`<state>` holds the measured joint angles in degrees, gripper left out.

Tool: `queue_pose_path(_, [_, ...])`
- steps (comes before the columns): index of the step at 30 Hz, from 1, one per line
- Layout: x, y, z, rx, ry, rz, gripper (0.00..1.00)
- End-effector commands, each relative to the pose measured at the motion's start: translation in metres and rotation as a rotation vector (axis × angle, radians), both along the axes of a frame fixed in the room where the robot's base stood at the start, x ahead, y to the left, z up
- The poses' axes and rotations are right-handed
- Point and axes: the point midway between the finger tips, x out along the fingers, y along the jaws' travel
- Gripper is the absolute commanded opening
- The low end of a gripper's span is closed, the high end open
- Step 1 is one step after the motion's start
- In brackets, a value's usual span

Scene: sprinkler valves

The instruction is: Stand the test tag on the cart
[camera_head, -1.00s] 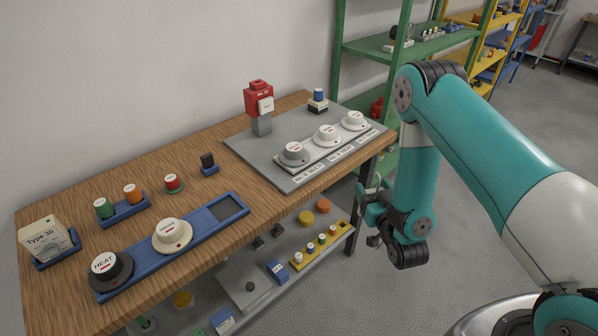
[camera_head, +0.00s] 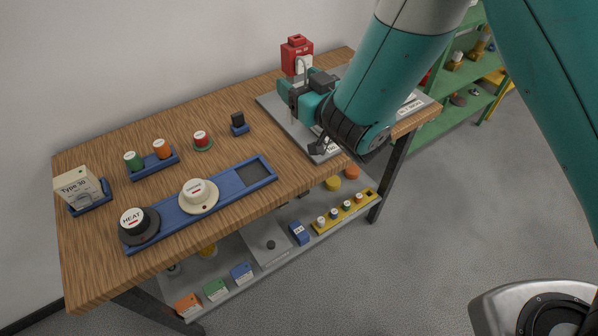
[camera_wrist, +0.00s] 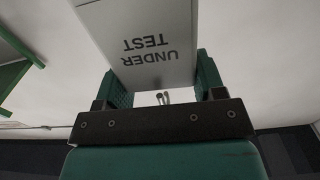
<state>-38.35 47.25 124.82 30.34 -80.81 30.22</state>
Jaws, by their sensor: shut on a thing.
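My gripper (camera_head: 296,94) is over the far right part of the wooden bench, in front of the red box (camera_head: 297,50). In the wrist view my gripper (camera_wrist: 163,92) has its two green fingers on either side of a pale grey tag (camera_wrist: 150,25) and is shut on it. The tag carries the dark words "UNDER TEST", upside down in this view. Its far end runs out of the frame. In the head view the tag is hard to make out beside the fingers. I cannot pick out a cart for certain.
My arm partly hides a grey panel (camera_head: 274,105). A Type 30 box (camera_head: 75,186) stands at left. A green shelf (camera_head: 450,105) is behind.

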Motion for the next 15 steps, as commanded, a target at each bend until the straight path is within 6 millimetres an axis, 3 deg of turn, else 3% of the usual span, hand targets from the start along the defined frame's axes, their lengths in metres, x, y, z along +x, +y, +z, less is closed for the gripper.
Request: queue_pose_path(15, [-0.001, 0.004, -0.105, 0.002, 0.001, 0.005, 0.4])
